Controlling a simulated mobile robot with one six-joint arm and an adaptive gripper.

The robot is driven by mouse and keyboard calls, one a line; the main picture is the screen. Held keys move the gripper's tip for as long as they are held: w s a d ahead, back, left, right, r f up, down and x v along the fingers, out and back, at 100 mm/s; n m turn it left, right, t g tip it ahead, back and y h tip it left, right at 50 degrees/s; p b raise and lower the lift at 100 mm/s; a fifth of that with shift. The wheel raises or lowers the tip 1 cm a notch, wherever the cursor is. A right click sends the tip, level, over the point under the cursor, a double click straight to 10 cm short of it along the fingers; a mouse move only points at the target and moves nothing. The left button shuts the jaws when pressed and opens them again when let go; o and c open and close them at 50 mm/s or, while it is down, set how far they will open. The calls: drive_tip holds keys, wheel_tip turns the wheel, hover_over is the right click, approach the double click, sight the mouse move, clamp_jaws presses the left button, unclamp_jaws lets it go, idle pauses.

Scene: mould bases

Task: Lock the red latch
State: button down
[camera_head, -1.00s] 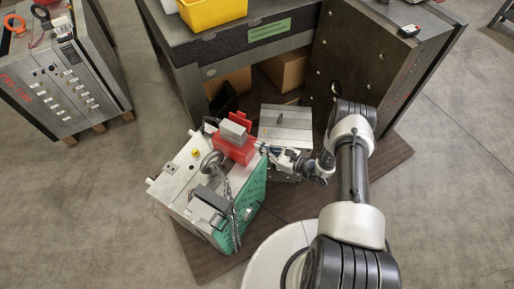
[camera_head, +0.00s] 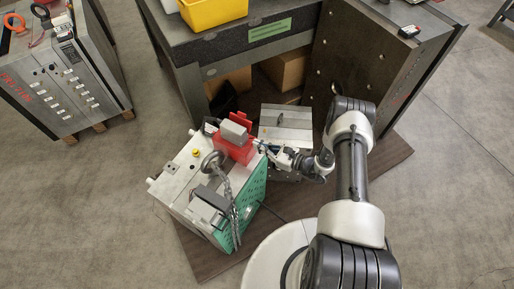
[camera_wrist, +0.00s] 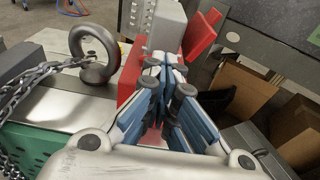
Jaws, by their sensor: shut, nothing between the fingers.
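The red latch (camera_head: 236,150) sits on the top edge of the grey mould base (camera_head: 187,172), with a grey block (camera_head: 234,132) among its red parts. In the wrist view, a red body (camera_wrist: 130,78) shows left of my fingers and a tilted red arm (camera_wrist: 203,33) stands beyond them, to the right of the grey block. My gripper (camera_head: 261,147) is at the right side of the latch. In the wrist view, my gripper (camera_wrist: 166,72) is shut with nothing between its fingertips, close against the red body. I cannot tell whether they touch; the fingers hide part of the latch.
A lifting ring (camera_wrist: 95,47) with a chain (camera_wrist: 25,85) stands on the mould base, left of the latch. A second metal block (camera_head: 286,122) lies close behind my gripper. A workbench (camera_head: 215,52) with a yellow bin (camera_head: 213,12) stands behind, with cardboard boxes (camera_head: 285,70) beneath it.

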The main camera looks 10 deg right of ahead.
drive_tip(key=shift+w+a+r, duration=0.25)
drive_tip(key=shift+r, duration=0.3)
drive_tip(key=shift+w+a+r, duration=0.45)
drive_tip(key=shift+r, duration=0.1)
idle(0.7)
drive_tip(key=shift+w+a+r, duration=0.15)
drive_tip(key=shift+w+a, duration=0.05)
drive_tip(key=shift+a, duration=0.05)
drive_tip(key=shift+p+v, duration=0.6)
drive_tip(key=shift+v, duration=2)
